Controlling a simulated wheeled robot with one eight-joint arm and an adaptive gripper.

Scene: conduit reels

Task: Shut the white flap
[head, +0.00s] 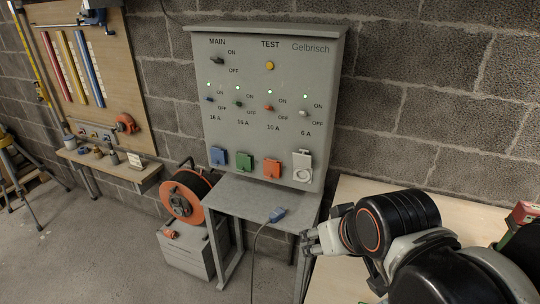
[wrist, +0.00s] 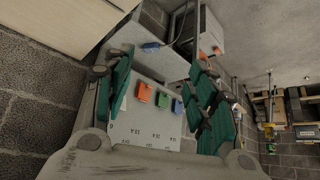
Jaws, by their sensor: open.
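The white flap (head: 302,159) is at the lower right of the grey panel (head: 330,100) in the head view. It stands raised, with a round white socket (head: 302,175) showing below it. My gripper (head: 309,241) is below and in front of the flap, near the right side of the small grey table, clear of the panel. In the wrist view my gripper (wrist: 160,72) has its teal fingers spread wide with nothing between them. The panel shows upside down beyond them, and the left finger mostly hides the white flap there.
Blue (head: 218,156), green (head: 244,162) and orange (head: 271,168) flaps sit left of the white one. A blue plug (head: 277,214) with a cable lies on the grey table (head: 235,192) below the panel. An orange reel (head: 186,197) stands left. A wooden bench (head: 350,192) is at right.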

